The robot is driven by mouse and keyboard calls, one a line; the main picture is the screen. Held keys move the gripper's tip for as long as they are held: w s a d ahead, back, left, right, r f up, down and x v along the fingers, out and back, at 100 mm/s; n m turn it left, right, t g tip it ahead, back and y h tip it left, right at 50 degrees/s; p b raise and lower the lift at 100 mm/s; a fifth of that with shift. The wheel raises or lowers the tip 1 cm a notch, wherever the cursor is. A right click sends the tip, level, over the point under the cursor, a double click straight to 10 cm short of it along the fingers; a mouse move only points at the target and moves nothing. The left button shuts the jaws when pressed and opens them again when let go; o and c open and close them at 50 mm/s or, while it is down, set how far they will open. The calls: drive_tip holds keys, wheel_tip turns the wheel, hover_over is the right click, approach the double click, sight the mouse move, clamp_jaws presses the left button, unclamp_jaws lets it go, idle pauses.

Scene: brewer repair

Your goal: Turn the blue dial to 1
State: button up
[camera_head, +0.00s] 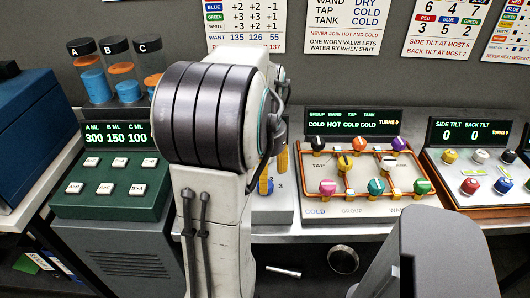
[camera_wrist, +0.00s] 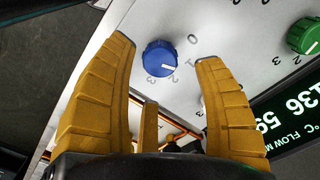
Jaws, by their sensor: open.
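The blue dial (camera_wrist: 159,58) shows in the wrist view on a pale grey panel, with the numerals 0 to 3 printed around it. My gripper (camera_wrist: 167,50) is open, with one yellow finger on each side of the dial and gaps between. In the head view my gripper (camera_head: 272,172) is partly hidden behind my arm at a small grey panel.
A green dial (camera_wrist: 304,36) and a lit display (camera_wrist: 290,112) are at the right in the wrist view. In the head view, a green button console (camera_head: 105,188) stands left, a panel of coloured valves (camera_head: 360,205) right, and the tilt panel (camera_head: 470,180) far right.

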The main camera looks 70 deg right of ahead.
wheel_tip(320, 180, up, 8)
drive_tip(key=shift+f, duration=0.25)
idle(0.9)
